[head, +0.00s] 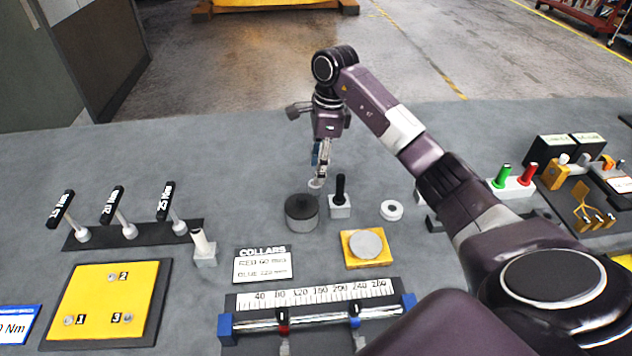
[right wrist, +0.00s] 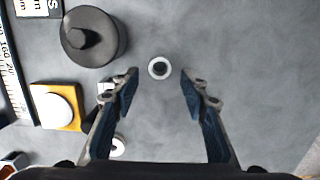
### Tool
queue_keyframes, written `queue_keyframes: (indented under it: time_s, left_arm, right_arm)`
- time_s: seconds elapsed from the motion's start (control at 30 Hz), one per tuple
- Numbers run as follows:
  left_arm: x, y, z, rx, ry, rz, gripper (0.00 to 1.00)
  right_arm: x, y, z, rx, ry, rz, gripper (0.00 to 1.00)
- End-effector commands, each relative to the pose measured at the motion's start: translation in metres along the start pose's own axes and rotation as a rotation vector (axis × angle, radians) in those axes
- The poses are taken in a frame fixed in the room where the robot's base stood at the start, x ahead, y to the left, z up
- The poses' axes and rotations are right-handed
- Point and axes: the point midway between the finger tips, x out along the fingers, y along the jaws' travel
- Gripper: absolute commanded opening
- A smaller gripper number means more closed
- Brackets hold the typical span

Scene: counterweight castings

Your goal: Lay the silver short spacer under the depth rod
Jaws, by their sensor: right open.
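A small silver-white ring (right wrist: 159,68), which looks like the short spacer, lies flat on the grey top. My right gripper (right wrist: 160,72) is open above it, the ring showing between the two fingertips and apart from both. In the head view my right gripper (head: 318,175) points down over this ring (head: 316,184), behind the dark round casting. A wider white ring (head: 391,210) lies farther right; one finger partly hides it in the right wrist view (right wrist: 118,147). I cannot tell which upright piece is the depth rod. My left gripper is not in view.
The dark casting (head: 301,213) and a black-handled pin in a white block (head: 340,208) stand close to my right gripper. A yellow block with a silver disc (head: 366,244) and a ruler rail (head: 315,295) are nearer. The far top is clear.

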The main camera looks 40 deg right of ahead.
Motion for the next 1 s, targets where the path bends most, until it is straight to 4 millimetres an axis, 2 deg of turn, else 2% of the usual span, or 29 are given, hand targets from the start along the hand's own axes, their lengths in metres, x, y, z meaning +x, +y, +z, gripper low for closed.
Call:
queue_keyframes:
  time_s: [0.03, 0.2, 0.37, 0.4, 0.47, 0.63, 0.77, 0.87, 1.0]
  left_arm:
    - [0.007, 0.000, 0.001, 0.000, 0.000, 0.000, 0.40]
    - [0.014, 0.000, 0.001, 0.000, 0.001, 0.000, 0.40]
    - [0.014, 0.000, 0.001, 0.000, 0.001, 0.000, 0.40]
    - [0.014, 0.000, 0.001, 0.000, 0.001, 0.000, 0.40]
    - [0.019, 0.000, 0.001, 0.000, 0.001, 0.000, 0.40]
    - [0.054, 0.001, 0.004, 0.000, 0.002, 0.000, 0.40]
    - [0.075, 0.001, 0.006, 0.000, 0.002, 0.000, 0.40]
    - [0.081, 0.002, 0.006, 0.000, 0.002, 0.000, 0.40]
    - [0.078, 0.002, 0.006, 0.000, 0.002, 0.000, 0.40]
  right_arm:
    - [-0.011, -0.002, -0.001, 0.001, -0.001, -0.008, 0.41]
    - [-0.043, -0.001, 0.000, 0.001, 0.000, -0.005, 0.41]
    - [-0.061, -0.001, 0.000, 0.000, 0.000, -0.002, 0.41]
    - [-0.063, -0.001, 0.000, 0.001, -0.001, -0.001, 0.44]
    - [-0.060, 0.000, -0.002, 0.002, -0.011, 0.002, 0.44]
    - [-0.028, 0.003, -0.015, 0.006, -0.129, 0.014, 0.44]
    - [-0.017, 0.004, -0.022, 0.004, -0.234, 0.007, 0.44]
    - [-0.015, 0.005, -0.024, 0.003, -0.282, 0.002, 0.44]
    - [-0.008, 0.005, -0.021, 0.000, -0.301, 0.002, 0.44]
